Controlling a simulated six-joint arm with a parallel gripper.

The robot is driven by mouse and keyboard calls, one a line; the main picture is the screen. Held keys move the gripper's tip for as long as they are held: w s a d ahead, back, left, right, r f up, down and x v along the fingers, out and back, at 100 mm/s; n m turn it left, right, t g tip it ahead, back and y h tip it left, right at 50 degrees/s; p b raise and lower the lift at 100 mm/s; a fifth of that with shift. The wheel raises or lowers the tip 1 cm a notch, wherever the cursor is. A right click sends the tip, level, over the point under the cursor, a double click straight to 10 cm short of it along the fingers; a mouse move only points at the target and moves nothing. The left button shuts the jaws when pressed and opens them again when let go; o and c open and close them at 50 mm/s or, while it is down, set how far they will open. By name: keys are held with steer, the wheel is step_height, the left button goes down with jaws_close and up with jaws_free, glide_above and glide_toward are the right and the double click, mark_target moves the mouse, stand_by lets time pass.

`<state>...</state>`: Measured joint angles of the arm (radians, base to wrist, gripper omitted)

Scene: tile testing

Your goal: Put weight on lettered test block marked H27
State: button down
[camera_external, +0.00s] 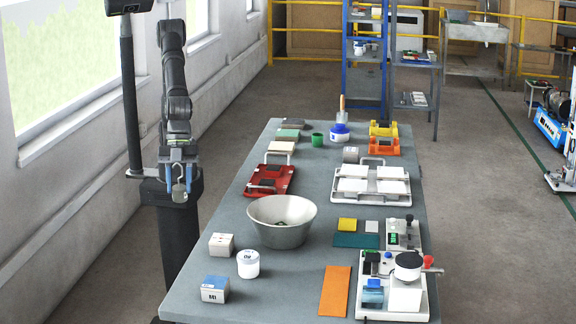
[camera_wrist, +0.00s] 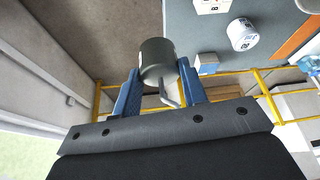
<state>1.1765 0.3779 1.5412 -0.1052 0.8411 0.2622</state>
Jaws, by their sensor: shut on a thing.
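My gripper (camera_external: 178,176) is shut on a dark grey cylindrical weight (camera_wrist: 157,56) with a thin bent handle. The weight sits between the blue fingers in the wrist view. In the external view the gripper hangs left of the table, beyond its left edge, with the weight (camera_external: 180,193) below the fingers. A white block (camera_external: 221,246) with dark marks and a blue-topped block (camera_external: 214,289) with black characters stand on the table's near left. They also show in the wrist view, but no marking reads clearly as H27.
A white lettered jar (camera_external: 248,264) stands between the blocks and the large metal bowl (camera_external: 281,221). A red tray (camera_external: 268,181), white tile rack (camera_external: 371,185) and orange strip (camera_external: 335,291) occupy the table (camera_external: 190,293). Windows and a wall are close on the left.

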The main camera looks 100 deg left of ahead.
steer(key=w+f, duration=0.2)
steer(key=w, duration=0.1)
steer(key=w+f, duration=0.2)
steer(key=w, duration=0.2)
steer(key=w+f, duration=0.2)
steer(key=w, duration=0.2)
steer(key=shift+w+d+f, duration=0.15)
steer(key=shift+w+f, duration=0.1)
steer(key=shift+f, duration=2.1)
steer(key=c, duration=0.9)
jaws_free()
steer(key=shift+f, duration=0.2)
steer(key=shift+o, duration=0.2)
steer(key=shift+r, duration=0.1)
steer(key=shift+r, duration=0.3)
steer(key=v, duration=1.1)
steer(key=shift+a+r, duration=0.2)
steer(key=shift+a, duration=0.05)
